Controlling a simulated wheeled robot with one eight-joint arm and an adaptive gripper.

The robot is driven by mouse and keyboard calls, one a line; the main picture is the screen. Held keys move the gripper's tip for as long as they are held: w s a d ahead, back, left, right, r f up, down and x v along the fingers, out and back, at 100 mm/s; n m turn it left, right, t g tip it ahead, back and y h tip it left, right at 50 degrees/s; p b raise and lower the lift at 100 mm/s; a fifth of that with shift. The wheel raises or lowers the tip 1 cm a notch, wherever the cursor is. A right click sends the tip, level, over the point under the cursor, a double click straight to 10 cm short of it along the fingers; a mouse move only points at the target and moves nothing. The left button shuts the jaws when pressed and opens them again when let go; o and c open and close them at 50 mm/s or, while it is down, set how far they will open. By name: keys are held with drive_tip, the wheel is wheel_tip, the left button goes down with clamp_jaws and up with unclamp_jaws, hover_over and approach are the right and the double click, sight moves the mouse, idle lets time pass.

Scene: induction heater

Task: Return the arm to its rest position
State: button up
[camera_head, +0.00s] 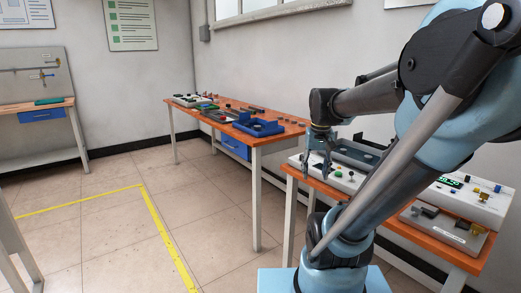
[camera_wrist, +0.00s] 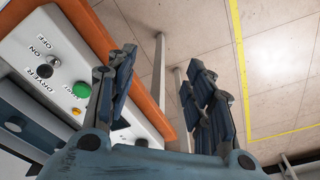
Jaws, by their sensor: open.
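My gripper (camera_head: 319,158) hangs at the end of my arm, in the middle of the head view, beside the near left end of the right-hand table. In the wrist view my gripper (camera_wrist: 160,90) has its fingers spread wide apart, with nothing between them but floor and a table leg behind. A white panel marked DRYER (camera_wrist: 55,70) lies left of the fingers, with a switch, a black knob and a green button. The same white unit shows partly behind my gripper in the head view (camera_head: 345,182). My arm's links cover part of this table.
An orange-topped table (camera_head: 280,136) with a blue tray and small parts stands along the wall. A white box with a green display (camera_head: 470,198) and a grey plate (camera_head: 440,234) are at right. A workbench (camera_head: 35,107) is far left. The floor inside the yellow line (camera_head: 165,235) is clear.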

drive_tip(key=s+f, duration=1)
drive_tip(key=shift+s+f+n+t, duration=0.25)
drive_tip(key=shift+f+n+t, duration=0.15)
